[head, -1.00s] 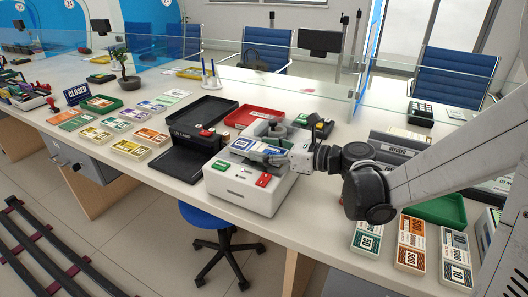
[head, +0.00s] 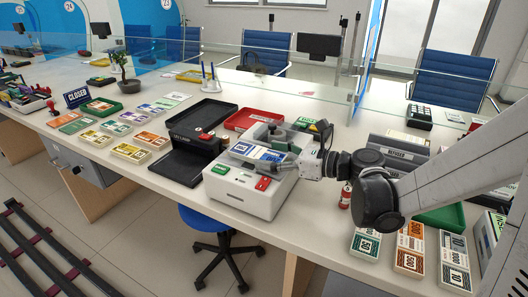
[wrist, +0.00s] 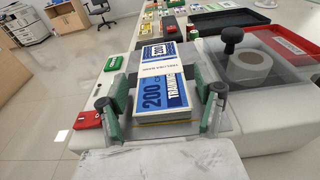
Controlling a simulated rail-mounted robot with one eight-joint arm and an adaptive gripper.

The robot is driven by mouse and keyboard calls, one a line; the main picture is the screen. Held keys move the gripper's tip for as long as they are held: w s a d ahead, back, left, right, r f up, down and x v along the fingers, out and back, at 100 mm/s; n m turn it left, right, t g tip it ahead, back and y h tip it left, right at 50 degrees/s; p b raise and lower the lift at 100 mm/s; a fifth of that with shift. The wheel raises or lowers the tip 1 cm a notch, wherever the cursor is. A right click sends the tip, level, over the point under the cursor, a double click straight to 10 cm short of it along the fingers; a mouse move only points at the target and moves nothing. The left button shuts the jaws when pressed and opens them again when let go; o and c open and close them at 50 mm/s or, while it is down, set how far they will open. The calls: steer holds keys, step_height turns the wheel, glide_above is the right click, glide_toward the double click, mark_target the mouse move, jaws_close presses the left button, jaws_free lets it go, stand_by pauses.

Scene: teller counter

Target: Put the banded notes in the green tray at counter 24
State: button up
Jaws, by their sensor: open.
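The banded notes (head: 258,151) are a blue 200 bundle with a white paper band. They lie on top of the white banding machine (head: 238,194), and they show large in the wrist view (wrist: 163,92). My gripper (head: 287,160) is at the right end of the bundle. In the wrist view its fingers (wrist: 164,108) are open, one on each side of the notes, with no clear grip on them. A green tray (head: 100,105) stands at the far left by the CLOSED sign, near the panel marked 24 (head: 68,6). Another green tray (head: 443,217) is at the right, partly behind my arm.
Several note stacks (head: 130,152) lie toward the left. A potted plant (head: 127,75) stands behind the green tray. A glass screen runs along the back.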

steer(key=p+v, duration=0.2)
steer(key=v, duration=0.9)
steer(key=s+d+n+h, duration=0.2)
steer(key=s+n+h, duration=0.4)
steer(key=n, duration=0.5)
steer(key=s+d+f+n+g+h, duration=0.1)
steer(key=s+d+n+h, duration=0.1)
steer(key=s+n+h, duration=0.5)
steer(key=s+n, duration=0.3)
steer(key=n, duration=0.1)
steer(key=shift+s+d+n, duration=0.25)
steer(key=shift+d+n, duration=0.05)
steer(key=shift+d, duration=0.05)
steer(key=shift+o, duration=0.5)
steer(key=shift+s+d+r+n+h, duration=0.15)
steer(key=shift+s+d+n+h, duration=0.2)
steer(key=shift+d+n+h, duration=0.25)
steer(key=shift+a, duration=0.15)
steer(key=shift+r, duration=0.1)
